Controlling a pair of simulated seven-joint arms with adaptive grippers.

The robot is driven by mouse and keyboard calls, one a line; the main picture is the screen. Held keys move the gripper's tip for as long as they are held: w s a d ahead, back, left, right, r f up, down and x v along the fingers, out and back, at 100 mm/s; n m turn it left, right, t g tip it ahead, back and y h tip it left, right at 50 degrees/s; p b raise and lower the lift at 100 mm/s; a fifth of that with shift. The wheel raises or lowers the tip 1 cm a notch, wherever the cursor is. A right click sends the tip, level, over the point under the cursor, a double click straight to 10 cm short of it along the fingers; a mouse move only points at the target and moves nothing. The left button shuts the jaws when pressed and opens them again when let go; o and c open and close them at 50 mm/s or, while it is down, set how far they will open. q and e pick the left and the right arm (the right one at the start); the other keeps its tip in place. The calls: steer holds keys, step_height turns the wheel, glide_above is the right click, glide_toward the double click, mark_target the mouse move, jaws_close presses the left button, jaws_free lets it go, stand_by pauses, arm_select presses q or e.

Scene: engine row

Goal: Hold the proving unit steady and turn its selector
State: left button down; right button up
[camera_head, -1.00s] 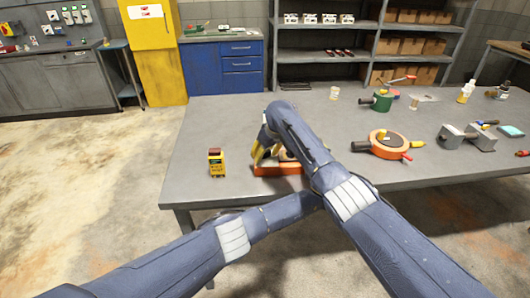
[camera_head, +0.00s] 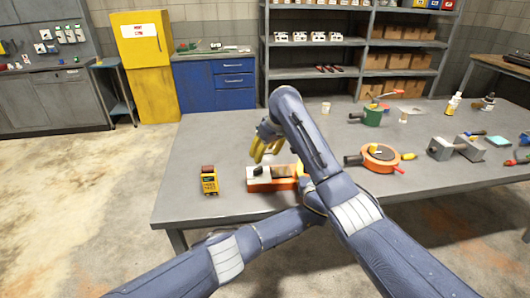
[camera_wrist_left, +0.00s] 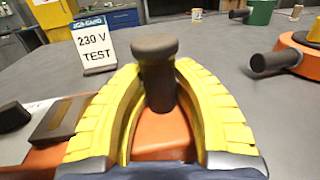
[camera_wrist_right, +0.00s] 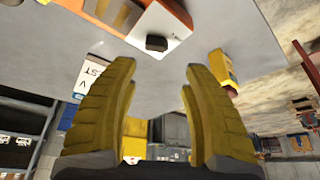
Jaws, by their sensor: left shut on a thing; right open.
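The orange proving unit (camera_head: 262,186) lies on the table near its front edge. Its white face with a small black selector knob (camera_wrist_right: 157,43) shows in the right wrist view. My left gripper (camera_wrist_left: 157,78) is shut on a dark upright post with a round cap (camera_wrist_left: 155,48) on the unit's orange body; in the head view my right arm hides this gripper. My right gripper (camera_head: 265,152) is open and empty above the unit's left part. In the right wrist view its fingers (camera_wrist_right: 158,72) are apart from the knob.
A "230 V TEST" card (camera_wrist_left: 93,44) stands behind the unit. A yellow handheld meter (camera_head: 208,182) stands to its left. An orange round tool (camera_head: 380,158), a green tool (camera_head: 372,116) and a grey block (camera_head: 440,149) lie to the right.

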stand_by(0.4)
arm_select(q)
steer(key=c, duration=1.1)
jaws_free()
steer(key=shift+o, duration=0.2)
